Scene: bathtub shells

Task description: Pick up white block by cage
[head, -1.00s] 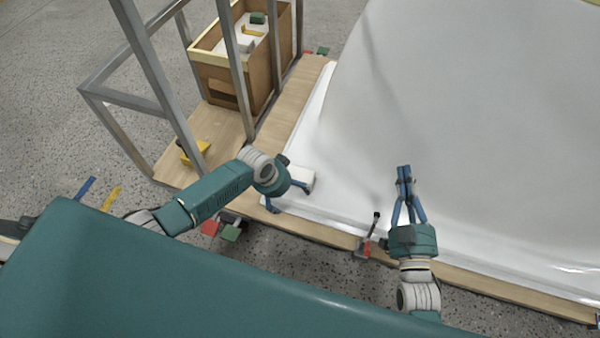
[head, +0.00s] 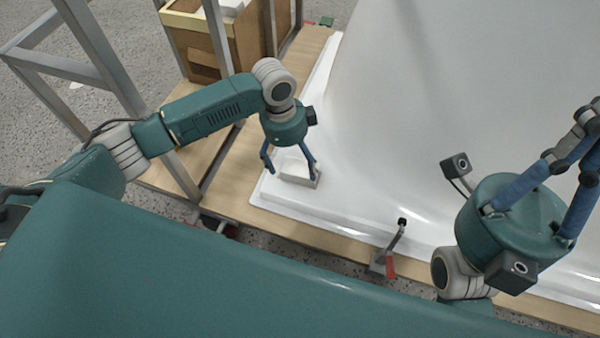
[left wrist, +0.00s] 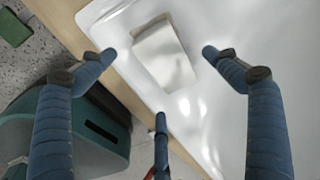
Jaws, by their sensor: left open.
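The white block (head: 299,169) lies on the white shell's flat rim, near its left corner. My left gripper (head: 291,171) is open above it, pointing down, with one blue finger on either side of the block in the head view. In the left wrist view the block (left wrist: 165,55) shows between the two open fingertips (left wrist: 159,54), turned at an angle, and nothing is gripped. The grey metal cage (head: 105,70) stands to the left. My right gripper (head: 588,115) is at the right edge, with its fingertips partly cut off.
The white shell (head: 450,80) rises behind the block. A wooden board (head: 238,178) runs under its edge. A clamp with a red handle (head: 389,263) stands at the front edge.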

